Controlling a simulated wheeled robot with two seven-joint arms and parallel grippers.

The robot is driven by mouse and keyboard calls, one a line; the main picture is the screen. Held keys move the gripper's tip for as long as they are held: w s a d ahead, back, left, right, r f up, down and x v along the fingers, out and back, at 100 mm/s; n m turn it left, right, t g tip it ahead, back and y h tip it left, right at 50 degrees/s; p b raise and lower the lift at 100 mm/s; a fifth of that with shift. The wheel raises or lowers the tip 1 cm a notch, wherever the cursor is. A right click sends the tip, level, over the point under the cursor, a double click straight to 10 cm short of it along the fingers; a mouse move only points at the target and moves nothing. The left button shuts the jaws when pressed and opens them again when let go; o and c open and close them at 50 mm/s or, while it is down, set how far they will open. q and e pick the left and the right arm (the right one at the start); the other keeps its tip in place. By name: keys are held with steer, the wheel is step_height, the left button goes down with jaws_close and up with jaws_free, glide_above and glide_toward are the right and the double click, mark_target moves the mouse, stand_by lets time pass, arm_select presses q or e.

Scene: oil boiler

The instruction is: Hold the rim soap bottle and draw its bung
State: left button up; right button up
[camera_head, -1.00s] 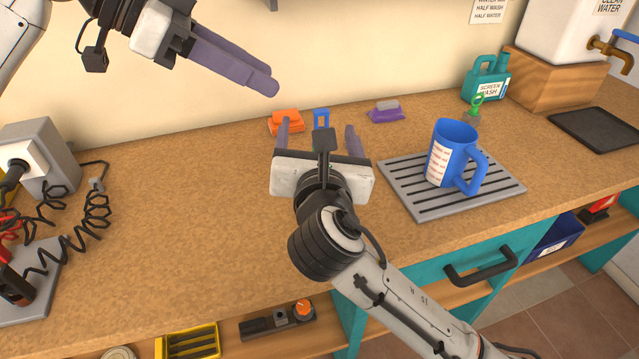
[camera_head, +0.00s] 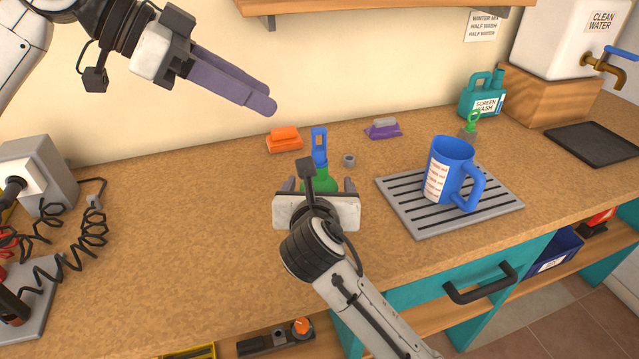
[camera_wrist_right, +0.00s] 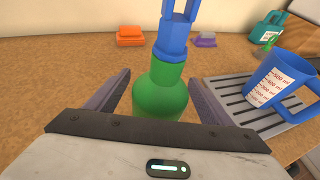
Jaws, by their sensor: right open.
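The rim soap bottle (camera_head: 322,177) is green and stands upright on the worktop, with a blue bung (camera_head: 319,148) with a looped handle in its neck. The right wrist view shows the bottle (camera_wrist_right: 160,92) and bung (camera_wrist_right: 177,35) from close up. My right gripper (camera_head: 319,184) is open, its fingers on either side of the bottle's body with no clear contact; its palm hides the bottle's base in the head view. My left gripper (camera_head: 268,98) hangs empty at upper left, away from the bottle; its fingers overlap edge-on, so the opening is unclear.
An orange brush (camera_head: 284,140), a purple brush (camera_head: 383,129) and a small grey ring (camera_head: 348,160) lie behind the bottle. A blue jug (camera_head: 450,172) stands on a slotted grey tray (camera_head: 412,221) to the right. A wooden shelf (camera_head: 380,6) overhangs the back.

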steer(key=shift+w+f, duration=0.2)
steer(key=shift+w, duration=0.35)
steer(key=c, duration=1.3)
